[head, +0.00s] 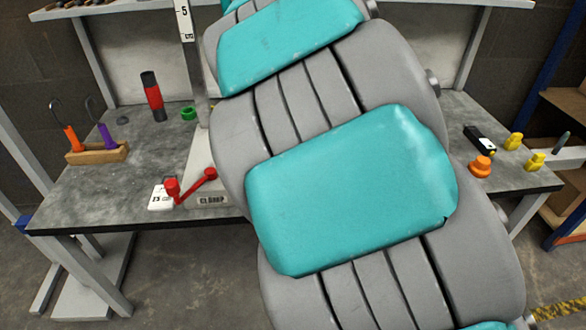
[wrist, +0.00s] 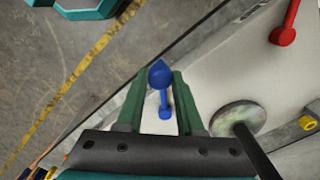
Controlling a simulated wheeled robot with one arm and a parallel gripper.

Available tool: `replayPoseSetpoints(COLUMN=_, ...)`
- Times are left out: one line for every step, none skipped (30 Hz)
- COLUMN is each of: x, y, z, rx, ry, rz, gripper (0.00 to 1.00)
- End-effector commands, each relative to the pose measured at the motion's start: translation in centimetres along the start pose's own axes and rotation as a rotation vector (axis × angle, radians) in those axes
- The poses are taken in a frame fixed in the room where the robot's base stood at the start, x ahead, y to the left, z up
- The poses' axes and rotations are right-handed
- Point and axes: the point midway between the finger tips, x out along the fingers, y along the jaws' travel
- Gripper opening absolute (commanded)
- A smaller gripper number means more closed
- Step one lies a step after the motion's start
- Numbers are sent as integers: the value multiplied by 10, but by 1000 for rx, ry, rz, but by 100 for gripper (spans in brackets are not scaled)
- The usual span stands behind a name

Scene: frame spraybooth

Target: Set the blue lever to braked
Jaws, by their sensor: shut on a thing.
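The blue lever (wrist: 161,108) shows in the wrist view, with a large round knob at its upper end and a thin stem running down to a small pivot on a pale plate. My gripper (wrist: 161,76) has its two green fingers on either side of the knob, shut on it. The lever's markings are not visible, so I cannot read its setting. In the head view my own teal and grey arm fills the middle and hides both the blue lever and the gripper.
A red lever (head: 190,186) stands by a label plate (head: 211,200) on the bench (head: 100,195); it also shows in the wrist view (wrist: 287,25). A round metal disc (wrist: 238,117) lies right of the fingers. Yellow weights (head: 535,162) sit at right.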

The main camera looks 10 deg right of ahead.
Motion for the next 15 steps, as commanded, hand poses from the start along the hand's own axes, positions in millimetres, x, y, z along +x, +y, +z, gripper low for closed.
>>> replayPoseSetpoints(x=0, y=-1, z=1, rx=1, ry=-1, rz=-3, gripper=0)
replayPoseSetpoints(x=0, y=-1, z=1, rx=1, ry=-1, rz=-3, gripper=0)
replayPoseSetpoints(x=0, y=-2, z=1, rx=1, ry=-1, rz=-3, gripper=0)
replayPoseSetpoints(x=0, y=-2, z=1, rx=1, ry=-1, rz=-4, gripper=0)
replayPoseSetpoints(x=0, y=-2, z=1, rx=1, ry=-1, rz=-4, gripper=0)
replayPoseSetpoints(x=0, y=-2, z=1, rx=0, ry=-1, rz=-4, gripper=0)
replayPoseSetpoints(x=0, y=-2, z=1, rx=0, ry=-1, rz=-5, gripper=0)
replayPoseSetpoints(x=0, y=-2, z=1, rx=0, ry=-1, rz=-5, gripper=0)
replayPoseSetpoints(x=0, y=-2, z=1, rx=0, ry=-1, rz=-5, gripper=0)
replayPoseSetpoints(x=0, y=-2, z=1, rx=0, ry=-1, rz=-5, gripper=37)
replayPoseSetpoints(x=0, y=-2, z=1, rx=0, ry=-1, rz=-5, gripper=40)
replayPoseSetpoints(x=0, y=-2, z=1, rx=-1, ry=-1, rz=-5, gripper=45)
replayPoseSetpoints(x=0, y=-2, z=0, rx=0, ry=-1, rz=-5, gripper=48)
replayPoseSetpoints(x=0, y=-2, z=0, rx=-1, ry=-1, rz=-5, gripper=52)
replayPoseSetpoints(x=0, y=-2, z=0, rx=0, ry=0, rz=-4, gripper=56)
